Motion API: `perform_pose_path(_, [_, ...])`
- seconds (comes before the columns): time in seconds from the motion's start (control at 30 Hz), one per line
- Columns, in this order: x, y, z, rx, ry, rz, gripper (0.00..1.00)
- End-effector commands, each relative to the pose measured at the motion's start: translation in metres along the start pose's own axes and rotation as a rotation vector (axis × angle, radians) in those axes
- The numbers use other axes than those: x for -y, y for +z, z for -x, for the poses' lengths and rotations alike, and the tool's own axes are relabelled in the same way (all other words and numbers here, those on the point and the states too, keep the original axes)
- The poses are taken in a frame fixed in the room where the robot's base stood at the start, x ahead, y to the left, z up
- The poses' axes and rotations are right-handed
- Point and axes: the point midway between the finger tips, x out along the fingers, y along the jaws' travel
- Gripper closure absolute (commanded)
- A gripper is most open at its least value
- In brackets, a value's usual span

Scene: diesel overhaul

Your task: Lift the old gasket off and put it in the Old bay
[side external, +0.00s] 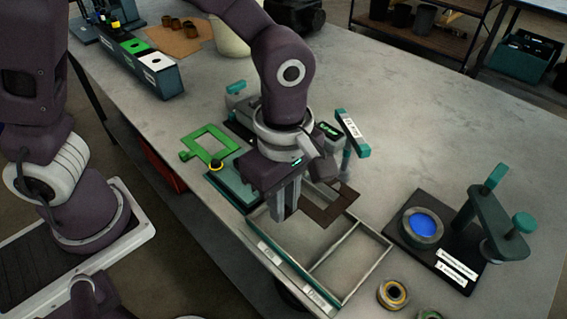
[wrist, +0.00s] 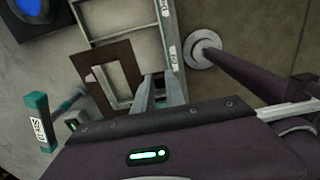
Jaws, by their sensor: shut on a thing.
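The brown, flat, frame-shaped gasket (side external: 320,214) is held in my gripper (side external: 284,214), which is shut on one side of it. In the wrist view the gasket (wrist: 110,54) extends from the fingers (wrist: 153,88) to the upper left, over part of the tray. The low two-bay tray (side external: 366,268) lies below and in front of the gripper. Labels sit on its front wall; the left label (side external: 269,252) and the right label (side external: 318,298) are too small to read surely. Whether the gasket touches the tray cannot be told.
A green gasket-shaped frame (side external: 208,146) lies left of the gripper, by a teal block (side external: 232,186). A teal-handled, labelled tool (side external: 352,134) stands right behind the gripper. A dark fixture with a blue-centred ring (side external: 423,227) stands right. The table's back right is clear.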

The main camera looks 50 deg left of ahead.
Motion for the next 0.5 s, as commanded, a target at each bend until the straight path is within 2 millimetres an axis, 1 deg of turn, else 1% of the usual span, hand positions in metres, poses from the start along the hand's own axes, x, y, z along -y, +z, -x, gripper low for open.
perform_pose_path(0.03, [0.001, 0.0, -0.007, -0.001, -0.003, 0.0, 1.0])
perform_pose_path(0.17, [0.0, 0.0, -0.023, -0.001, -0.001, 0.0, 1.0])
perform_pose_path(0.4, [0.0, 0.0, -0.057, -0.001, -0.001, -0.001, 1.0])
perform_pose_path(0.5, [0.0, 0.0, -0.067, -0.001, 0.0, 0.0, 1.0])
